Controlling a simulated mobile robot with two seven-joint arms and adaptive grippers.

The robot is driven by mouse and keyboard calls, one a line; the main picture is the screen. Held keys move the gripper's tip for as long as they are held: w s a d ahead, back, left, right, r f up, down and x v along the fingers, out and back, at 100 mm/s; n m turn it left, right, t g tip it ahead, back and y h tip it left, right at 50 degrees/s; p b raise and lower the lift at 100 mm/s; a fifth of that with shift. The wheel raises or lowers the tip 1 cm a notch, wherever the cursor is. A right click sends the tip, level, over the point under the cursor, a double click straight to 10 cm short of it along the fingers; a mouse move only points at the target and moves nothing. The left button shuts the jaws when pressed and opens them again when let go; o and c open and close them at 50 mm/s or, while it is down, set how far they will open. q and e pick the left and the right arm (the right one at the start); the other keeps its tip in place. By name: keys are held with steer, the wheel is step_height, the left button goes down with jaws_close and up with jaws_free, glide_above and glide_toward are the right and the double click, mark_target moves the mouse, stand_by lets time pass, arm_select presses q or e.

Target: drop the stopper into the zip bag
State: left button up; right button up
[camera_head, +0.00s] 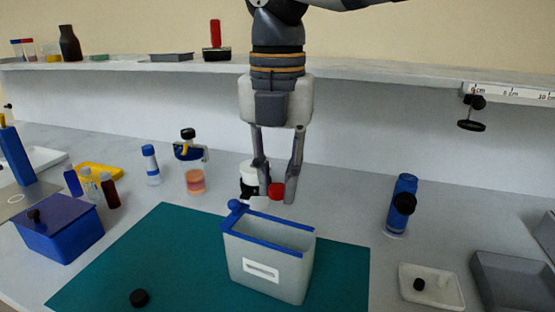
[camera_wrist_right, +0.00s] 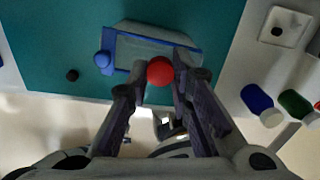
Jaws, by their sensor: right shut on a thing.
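The zip bag (camera_head: 262,270) stands upright and open on the teal mat, pale grey with a blue rim and a white label. It also shows from above in the wrist view (camera_wrist_right: 150,52). My right gripper (camera_head: 277,192) points down, with its fingertips above the far side of the bag in the head view. It is shut on a red stopper (camera_head: 277,191), which is also seen at the fingertips in the wrist view (camera_wrist_right: 160,71). There the stopper overlaps the bag's rim; its exact height above the rim is unclear. My left gripper is not in view.
A teal mat (camera_head: 130,255) lies under the bag, with a small black stopper (camera_head: 139,298) on it. Bottles and a blue box (camera_head: 62,232) stand left. A blue bottle (camera_head: 401,200), white tray (camera_head: 450,292) and grey tray (camera_head: 510,285) are right. A shelf (camera_head: 130,65) runs behind.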

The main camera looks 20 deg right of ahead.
mark_target(278, 186)
steer(key=o, duration=0.8)
step_height(278, 186, up, 12)
